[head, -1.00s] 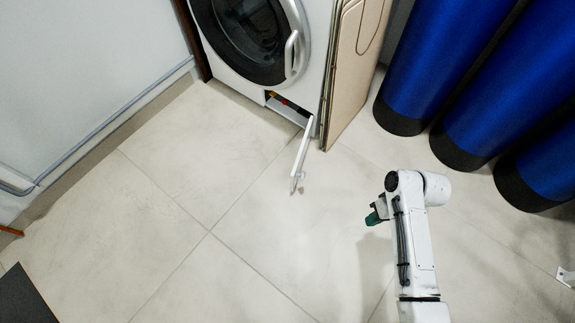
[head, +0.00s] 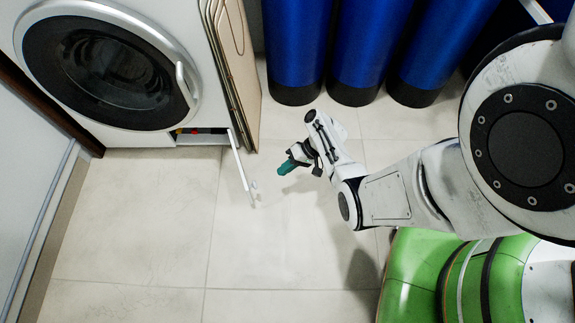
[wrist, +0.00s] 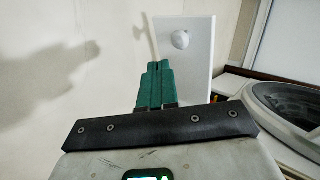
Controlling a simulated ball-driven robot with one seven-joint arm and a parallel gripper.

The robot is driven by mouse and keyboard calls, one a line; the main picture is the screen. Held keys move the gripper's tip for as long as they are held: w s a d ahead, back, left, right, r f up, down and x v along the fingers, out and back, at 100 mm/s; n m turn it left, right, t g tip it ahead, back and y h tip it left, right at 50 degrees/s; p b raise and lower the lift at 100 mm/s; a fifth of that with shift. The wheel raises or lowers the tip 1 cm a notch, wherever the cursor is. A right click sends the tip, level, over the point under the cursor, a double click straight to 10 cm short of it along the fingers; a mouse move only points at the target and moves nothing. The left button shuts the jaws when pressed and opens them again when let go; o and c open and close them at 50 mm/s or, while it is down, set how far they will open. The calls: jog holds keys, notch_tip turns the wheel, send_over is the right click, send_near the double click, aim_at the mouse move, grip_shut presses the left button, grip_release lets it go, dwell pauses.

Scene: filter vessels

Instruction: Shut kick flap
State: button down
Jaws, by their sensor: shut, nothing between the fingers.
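The kick flap (head: 238,160) is a thin white panel standing open at the lower right of the white washing machine (head: 190,90). It sticks out over the floor from the low opening (head: 201,137), where small red and yellow parts show. In the wrist view the flap (wrist: 198,75) is a pale panel with a round knob (wrist: 181,40), just beyond my fingers. My gripper (head: 281,168) has teal fingers, shut and empty, to the right of the flap's outer end with a small gap. The shut fingers also show in the wrist view (wrist: 156,68).
Beige boards (head: 237,60) lean beside the machine on the right. Several blue cylinders (head: 366,45) with black bases stand along the back. A wall (head: 25,170) runs down the left. The tiled floor (head: 140,225) in front of the machine is clear.

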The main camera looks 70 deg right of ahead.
jog(key=w+a+f+b, duration=0.2)
jog(key=w+a+f, duration=0.1)
jog(key=w+a, duration=0.2)
jog(key=shift+w+f+b, duration=0.15)
jog(key=shift+w+b, duration=0.2)
jog(key=shift+w, duration=0.05)
